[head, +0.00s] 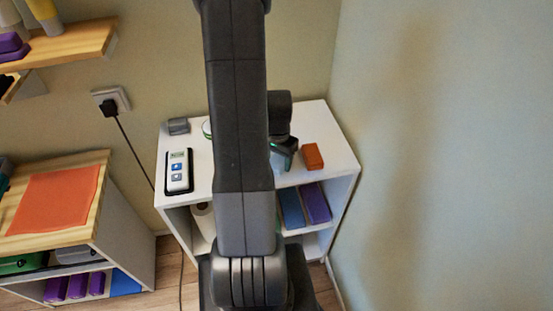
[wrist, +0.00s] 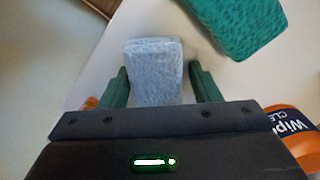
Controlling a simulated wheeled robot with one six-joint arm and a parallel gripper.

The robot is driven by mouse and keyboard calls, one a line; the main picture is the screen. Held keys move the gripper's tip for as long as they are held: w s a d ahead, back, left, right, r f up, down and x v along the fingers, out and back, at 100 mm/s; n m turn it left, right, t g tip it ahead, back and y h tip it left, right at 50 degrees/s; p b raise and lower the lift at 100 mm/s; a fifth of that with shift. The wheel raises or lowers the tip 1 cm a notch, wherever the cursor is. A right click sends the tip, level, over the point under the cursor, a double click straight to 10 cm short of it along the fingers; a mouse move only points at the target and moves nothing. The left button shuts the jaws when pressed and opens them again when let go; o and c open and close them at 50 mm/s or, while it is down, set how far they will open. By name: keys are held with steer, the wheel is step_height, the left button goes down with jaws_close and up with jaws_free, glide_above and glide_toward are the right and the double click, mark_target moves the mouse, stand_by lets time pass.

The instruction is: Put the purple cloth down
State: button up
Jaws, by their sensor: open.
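A pale blue-purple folded cloth (wrist: 155,72), the only thing like the purple cloth, appears to lie on the white top of a shelf unit (wrist: 100,62) in the wrist view. My gripper (wrist: 160,80) is open, with one dark green finger on each side of the cloth. The fingers look apart from its sides, with a narrow gap. In the head view my gripper (head: 286,152) is low over the white shelf unit (head: 342,168), and my arm hides most of the cloth there.
A teal cloth (wrist: 240,22) lies close by, upper right in the wrist view. A wipes tub (wrist: 292,130) is at lower right. On the shelf unit, an orange-brown block (head: 312,156) lies right of my gripper and a remote-like device (head: 179,171) at left. A wall stands close at right.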

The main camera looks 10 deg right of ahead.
mark_target(279, 159)
steer(key=shift+s+f, duration=0.2)
steer(key=shift+s, duration=0.2)
steer(key=shift+d+r+p, duration=0.1)
steer(key=shift+r+p, duration=0.1)
steer(key=shift+p, duration=0.2)
steer(key=shift+w+d+r, duration=0.15)
steer(key=shift+d+r, duration=0.05)
steer(key=shift+r, duration=0.1)
step_height(279, 159, up, 12)
steer(key=shift+f+b, duration=0.15)
steer(key=shift+b, duration=0.2)
steer(key=shift+w+a, duration=0.1)
steer(key=shift+w, duration=0.05)
step_height(279, 159, down, 13)
steer(key=shift+r, duration=0.45)
steer(key=shift+f, duration=0.1)
